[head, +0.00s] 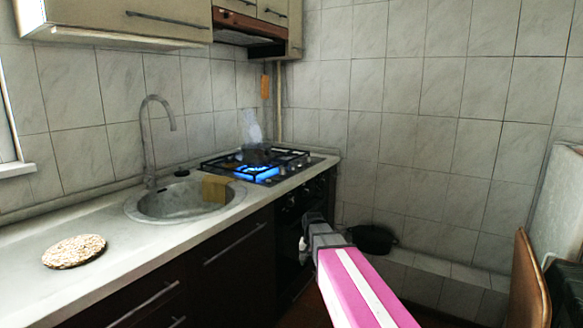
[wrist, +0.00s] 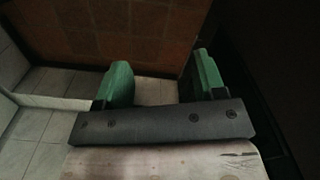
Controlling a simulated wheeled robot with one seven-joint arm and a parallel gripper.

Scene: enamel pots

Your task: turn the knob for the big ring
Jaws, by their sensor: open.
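The gas hob (head: 300,163) is at the back end of the counter in the head view, with a black grate. A blue flame (head: 258,173) burns on its front-left part. The dark oven front (head: 290,215) is below, partly hidden by my arm. My gripper (head: 304,244) is low in front of the oven front, at the end of my pink arm. In the wrist view my gripper (wrist: 158,78) has its two green fingers apart with nothing between them.
A dark pot (head: 256,154) with steam above it stands on the hob. A sink (head: 185,200) with a tap and a round speckled mat (head: 74,251) are along the counter. A black pot (head: 373,239) sits low by the tiled wall. A brown chair back (head: 529,280) is at right.

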